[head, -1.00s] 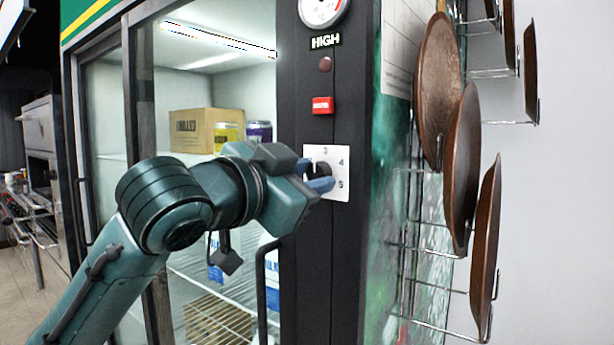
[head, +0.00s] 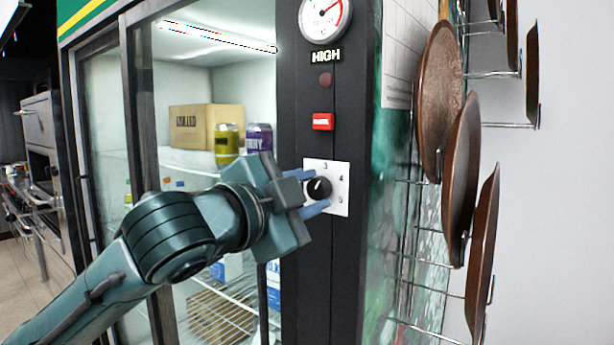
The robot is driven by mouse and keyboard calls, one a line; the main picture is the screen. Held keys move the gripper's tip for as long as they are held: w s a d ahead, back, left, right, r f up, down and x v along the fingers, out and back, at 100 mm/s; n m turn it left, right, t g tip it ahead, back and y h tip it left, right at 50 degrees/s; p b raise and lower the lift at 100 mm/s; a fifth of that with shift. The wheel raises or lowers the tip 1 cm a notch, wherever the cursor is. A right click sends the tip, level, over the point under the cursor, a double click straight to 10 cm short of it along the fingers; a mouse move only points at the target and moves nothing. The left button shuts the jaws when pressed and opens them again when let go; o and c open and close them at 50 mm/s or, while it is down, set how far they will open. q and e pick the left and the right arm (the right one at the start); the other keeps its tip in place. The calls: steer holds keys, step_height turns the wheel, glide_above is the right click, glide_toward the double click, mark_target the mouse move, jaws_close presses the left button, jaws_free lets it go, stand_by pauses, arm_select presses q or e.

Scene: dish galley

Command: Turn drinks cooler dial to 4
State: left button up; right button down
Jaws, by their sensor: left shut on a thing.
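The drinks cooler dial is a round black knob (head: 320,188) on a white square plate (head: 341,207) on the cooler's dark front post. The numbers 3, 4 and 5 show on the plate; its left part is hidden by my gripper. A small pale mark shows on the knob's upper left, but I cannot tell exactly which number it points to. My left gripper (head: 311,191) is shut on the knob, with one blue finger above and one below it. My right gripper is not in view.
Above the dial are a red switch (head: 323,122), a dark round lamp (head: 325,80), a "HIGH" label and a gauge (head: 325,18). The cooler's glass door, with cans (head: 227,144) and a box (head: 203,127) behind it, is left. Brown pans (head: 437,95) hang on wire hooks at the right.

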arm_select(q)
steer(key=m+p, duration=0.3)
steer(key=m, duration=0.1)
steer(key=shift+r+m, duration=0.15)
steer(key=shift+m, duration=0.15)
steer(key=shift+m+p, duration=0.35)
steer(key=shift+m, duration=0.25)
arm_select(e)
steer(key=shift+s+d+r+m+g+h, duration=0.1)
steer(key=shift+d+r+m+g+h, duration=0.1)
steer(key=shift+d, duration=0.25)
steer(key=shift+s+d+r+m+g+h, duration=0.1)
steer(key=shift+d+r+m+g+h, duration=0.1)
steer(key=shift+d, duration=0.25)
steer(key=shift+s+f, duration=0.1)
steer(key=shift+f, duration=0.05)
arm_select(q)
steer(key=o, duration=1)
steer(key=shift+c, duration=0.2)
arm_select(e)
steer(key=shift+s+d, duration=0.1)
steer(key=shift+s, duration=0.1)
arm_select(q)
steer(key=shift+s+a, duration=0.1)
